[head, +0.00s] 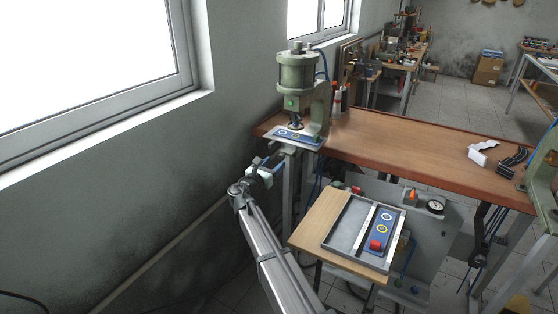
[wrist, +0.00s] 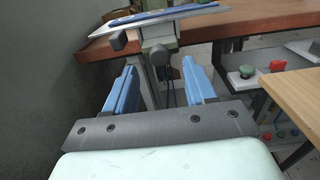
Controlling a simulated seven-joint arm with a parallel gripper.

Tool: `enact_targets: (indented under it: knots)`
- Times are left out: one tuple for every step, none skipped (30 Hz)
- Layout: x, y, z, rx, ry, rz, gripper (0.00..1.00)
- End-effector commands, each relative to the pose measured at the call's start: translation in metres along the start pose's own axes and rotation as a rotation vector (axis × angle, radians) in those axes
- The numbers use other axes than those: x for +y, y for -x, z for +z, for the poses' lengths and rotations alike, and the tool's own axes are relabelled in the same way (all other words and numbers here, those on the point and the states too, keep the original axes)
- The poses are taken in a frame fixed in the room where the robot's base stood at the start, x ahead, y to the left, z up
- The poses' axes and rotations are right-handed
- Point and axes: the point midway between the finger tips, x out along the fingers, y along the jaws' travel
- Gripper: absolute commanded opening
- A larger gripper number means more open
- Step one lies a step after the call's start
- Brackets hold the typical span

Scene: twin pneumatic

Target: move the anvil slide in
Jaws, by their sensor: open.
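The anvil slide (head: 292,138) is a pale plate with a blue strip carrying ring marks, under the head of the green press (head: 297,75) at the bench's left end. It juts out in front of the press. In the wrist view the slide (wrist: 165,14) crosses the top of the picture, with a dark knob (wrist: 118,40) and grey bracket parts below it. My gripper (head: 270,163) is below and in front of the slide. In the wrist view its blue fingers (wrist: 160,66) are apart and nothing shows held between them. I see no contact with the slide.
A wooden side table (head: 313,222) holds a grey tray (head: 343,238) with a blue strip and a red block. The brown bench (head: 400,146) stretches right to a second green machine (head: 544,165). A wall lies close on the left.

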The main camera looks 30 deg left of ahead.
Motion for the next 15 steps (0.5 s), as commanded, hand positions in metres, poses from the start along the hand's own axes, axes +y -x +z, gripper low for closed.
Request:
enact_targets:
  knots:
    - [-0.002, 0.013, 0.0, 0.0, 0.0, 0.003, 0.55]
    - [-0.002, 0.019, 0.0, 0.0, 0.0, 0.002, 0.55]
    - [-0.002, 0.026, 0.0, 0.0, 0.0, 0.002, 0.55]
    - [-0.001, 0.032, 0.0, 0.0, 0.0, 0.002, 0.55]
    - [-0.001, 0.037, 0.0, 0.0, 0.0, 0.003, 0.55]
    - [-0.001, 0.043, 0.0, 0.0, 0.0, 0.003, 0.55]
    - [-0.001, 0.047, 0.0, 0.0, 0.0, 0.003, 0.55]
    - [-0.001, 0.051, 0.0, 0.0, 0.0, 0.002, 0.55]
    - [-0.001, 0.056, 0.0, 0.0, 0.0, 0.002, 0.55]
    - [-0.001, 0.059, 0.0, 0.0, 0.0, 0.002, 0.55]
    - [-0.001, 0.062, 0.0, 0.0, 0.0, 0.002, 0.55]
    - [0.0, 0.065, 0.0, 0.0, 0.0, 0.003, 0.55]
    - [0.0, 0.067, 0.0, 0.0, 0.0, 0.003, 0.55]
    - [0.0, 0.069, 0.0, 0.0, 0.0, 0.002, 0.55]
    - [0.0, 0.07, 0.0, 0.0, 0.0, 0.002, 0.55]
